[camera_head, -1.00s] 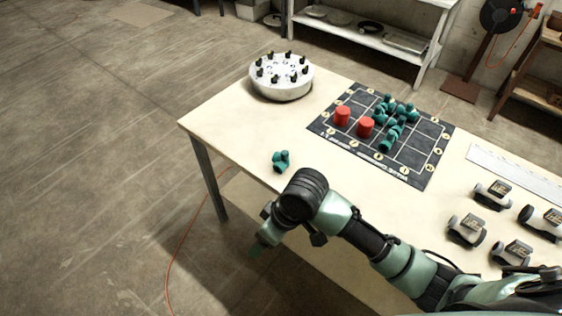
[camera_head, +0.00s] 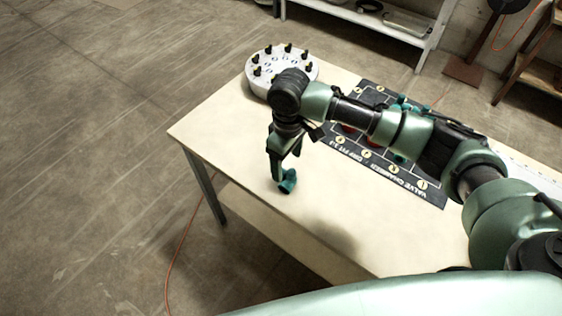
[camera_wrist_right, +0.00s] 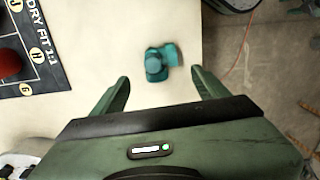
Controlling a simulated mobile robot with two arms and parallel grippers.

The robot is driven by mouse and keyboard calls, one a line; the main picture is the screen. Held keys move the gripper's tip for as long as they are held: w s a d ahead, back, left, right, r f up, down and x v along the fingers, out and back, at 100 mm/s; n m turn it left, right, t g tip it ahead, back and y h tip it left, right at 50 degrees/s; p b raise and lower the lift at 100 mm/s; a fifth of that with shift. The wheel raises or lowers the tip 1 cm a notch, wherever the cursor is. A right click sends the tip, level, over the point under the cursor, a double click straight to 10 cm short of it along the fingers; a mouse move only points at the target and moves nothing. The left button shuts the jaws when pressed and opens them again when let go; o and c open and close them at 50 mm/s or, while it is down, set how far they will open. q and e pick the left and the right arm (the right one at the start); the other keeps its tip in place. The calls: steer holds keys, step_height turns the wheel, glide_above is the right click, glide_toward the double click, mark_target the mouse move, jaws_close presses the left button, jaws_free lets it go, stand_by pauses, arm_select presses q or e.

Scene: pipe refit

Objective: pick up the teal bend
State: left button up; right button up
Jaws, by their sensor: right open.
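The teal bend (camera_head: 287,181) lies on the pale tabletop near its left front edge. It also shows in the right wrist view (camera_wrist_right: 161,62), lying ahead of the fingertips and between their lines. My right gripper (camera_head: 285,166) is above the bend and points down; its fingers partly hide the bend in the head view. In the right wrist view the right gripper (camera_wrist_right: 160,82) is open, with one finger to each side and nothing between them. My left gripper is not in view.
A round white holder (camera_head: 262,84) with several black pegs stands at the table's far left. A dark mat (camera_head: 425,186) lies to the right, largely hidden by my right arm. A red piece (camera_wrist_right: 8,64) stands on it. The tabletop (camera_head: 225,130) around the bend is clear.

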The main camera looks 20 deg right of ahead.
mark_target(290, 175)
steer(key=shift+w+f, duration=0.1)
steer(key=shift+f, duration=0.15)
steer(key=f, duration=0.1)
steer(key=s+f+p, duration=0.1)
steer(key=f, duration=0.1)
steer(key=shift+s+d+f+p, duration=0.15)
steer(key=shift+s+d+p, duration=0.1)
steer(key=shift+s+p, duration=0.1)
step_height(290, 175, down, 3)
steer(key=shift+w+r, duration=0.15)
steer(key=shift+f, duration=0.3)
steer(key=c, duration=1.2)
steer(key=shift+c, duration=1.3)
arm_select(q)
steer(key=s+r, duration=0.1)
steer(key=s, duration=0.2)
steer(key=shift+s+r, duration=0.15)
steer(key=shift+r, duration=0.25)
arm_select(e)
steer(key=shift+r, duration=0.1)
